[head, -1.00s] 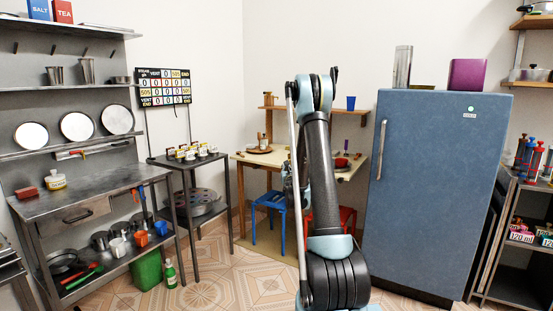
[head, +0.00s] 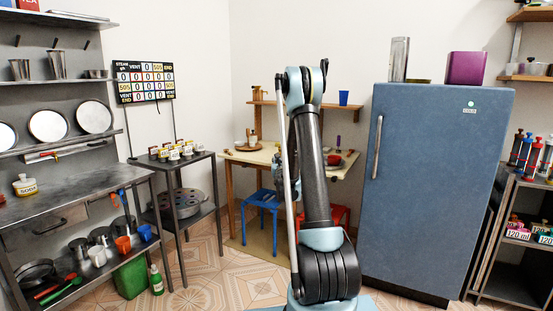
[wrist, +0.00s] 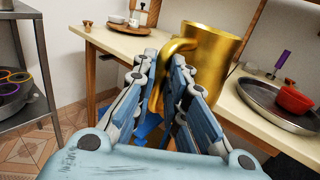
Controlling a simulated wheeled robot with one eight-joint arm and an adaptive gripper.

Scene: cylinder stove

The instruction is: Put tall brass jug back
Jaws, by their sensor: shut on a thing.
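The tall brass jug (wrist: 212,48) is large in the wrist view, with its shiny gold body on the right and its curved handle (wrist: 158,75) on the left. My gripper (wrist: 168,68) is shut on the handle, with one finger on each side. The jug appears in front of or over the wooden table (wrist: 118,40). I cannot tell whether it touches the table. Its lower part is partly hidden by my fingers.
On the table are a round metal tray (wrist: 265,105) with a red bowl (wrist: 294,99), right of the jug, and a board with small pots (wrist: 122,23) at left. A blue stool (head: 262,205) and red stool (head: 334,214) stand below. The blue fridge (head: 430,190) is at right.

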